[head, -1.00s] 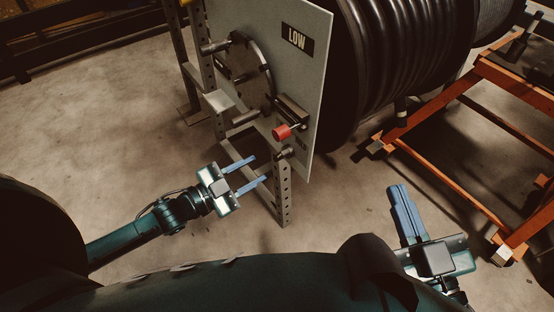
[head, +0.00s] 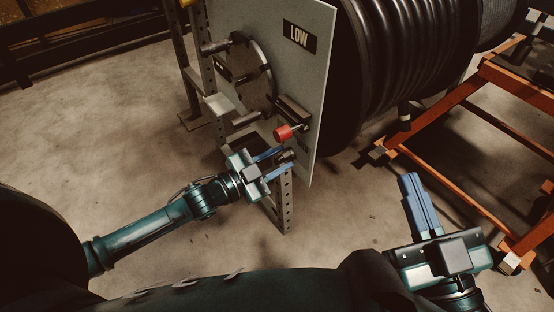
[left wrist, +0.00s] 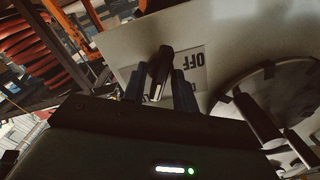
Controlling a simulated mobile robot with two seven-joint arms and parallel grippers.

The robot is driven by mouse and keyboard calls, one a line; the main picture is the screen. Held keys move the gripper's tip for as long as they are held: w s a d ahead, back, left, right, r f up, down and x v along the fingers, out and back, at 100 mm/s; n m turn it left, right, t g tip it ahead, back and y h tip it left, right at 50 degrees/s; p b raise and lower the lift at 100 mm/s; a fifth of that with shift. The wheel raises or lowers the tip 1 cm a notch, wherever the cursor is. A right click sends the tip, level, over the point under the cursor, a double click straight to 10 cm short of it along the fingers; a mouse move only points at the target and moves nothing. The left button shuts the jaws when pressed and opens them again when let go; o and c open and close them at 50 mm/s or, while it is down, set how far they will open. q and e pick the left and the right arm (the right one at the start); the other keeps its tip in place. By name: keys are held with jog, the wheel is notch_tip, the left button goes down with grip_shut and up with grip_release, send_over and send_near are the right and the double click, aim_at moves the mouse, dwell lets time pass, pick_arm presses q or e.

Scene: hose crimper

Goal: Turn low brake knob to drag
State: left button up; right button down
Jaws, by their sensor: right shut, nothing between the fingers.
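The low brake knob (head: 288,155) is a small dark knob low on the grey panel (head: 310,85) that carries the LOW sign (head: 299,37). My right gripper (head: 409,176) is shut and empty, away from the panel at lower right.
A red-ended handle (head: 283,132) sticks out just above the left gripper. A round disc with pegs (head: 251,75) is left of it on the panel. A perforated steel post (head: 286,205) stands below. A black hose reel (head: 400,60) and orange frame (head: 440,105) are at right.

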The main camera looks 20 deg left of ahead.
pick_arm(q)
jog(key=shift+c, duration=1.3)
